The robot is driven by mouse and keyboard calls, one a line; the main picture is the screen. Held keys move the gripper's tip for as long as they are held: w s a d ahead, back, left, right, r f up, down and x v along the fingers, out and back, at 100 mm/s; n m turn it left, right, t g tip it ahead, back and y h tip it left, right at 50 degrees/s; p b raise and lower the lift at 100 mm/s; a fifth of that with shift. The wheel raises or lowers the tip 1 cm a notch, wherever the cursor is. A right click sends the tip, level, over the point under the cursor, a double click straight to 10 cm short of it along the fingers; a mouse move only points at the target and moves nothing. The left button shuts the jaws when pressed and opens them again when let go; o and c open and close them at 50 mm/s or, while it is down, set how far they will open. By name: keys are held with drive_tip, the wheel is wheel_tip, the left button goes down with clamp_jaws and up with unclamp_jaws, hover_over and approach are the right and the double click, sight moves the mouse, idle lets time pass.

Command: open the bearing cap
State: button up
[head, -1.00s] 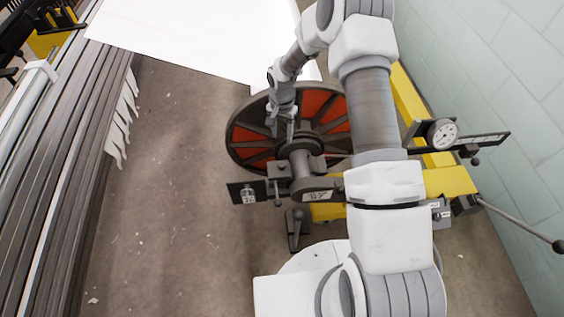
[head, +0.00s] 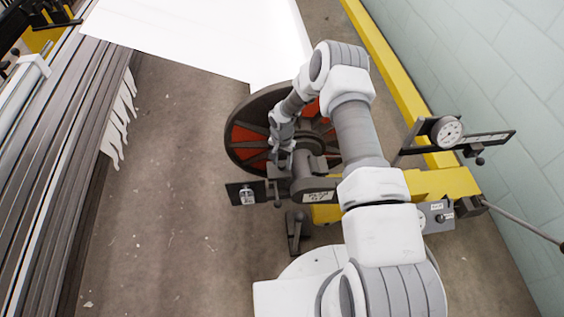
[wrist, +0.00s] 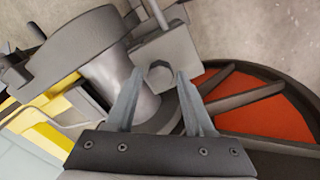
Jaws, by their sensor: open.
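The bearing assembly (head: 312,172) is dark grey metal on the axle in front of the spoked orange-red wheel. At its left is a small grey block (head: 278,176), which seems to be part of the bearing cap; its exact outline is unclear. In the wrist view this block (wrist: 176,48) shows a hexagonal feature beside a thick round grey shaft (wrist: 125,78). My gripper (wrist: 158,76) is open and empty, its two fingertips on either side of the hexagonal feature. Whether they touch it cannot be told. In the head view my gripper (head: 284,163) is just above the block.
The spoked wheel (head: 243,154) stands behind the bearing. A yellow beam (head: 445,183) carries a dial gauge (head: 446,132) and a lever at the right. A small labelled plate (head: 239,194) juts out left. Open floor (head: 180,190) lies to the left, up to stacked dark beams.

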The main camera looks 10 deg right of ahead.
clamp_jaws()
idle(1.4)
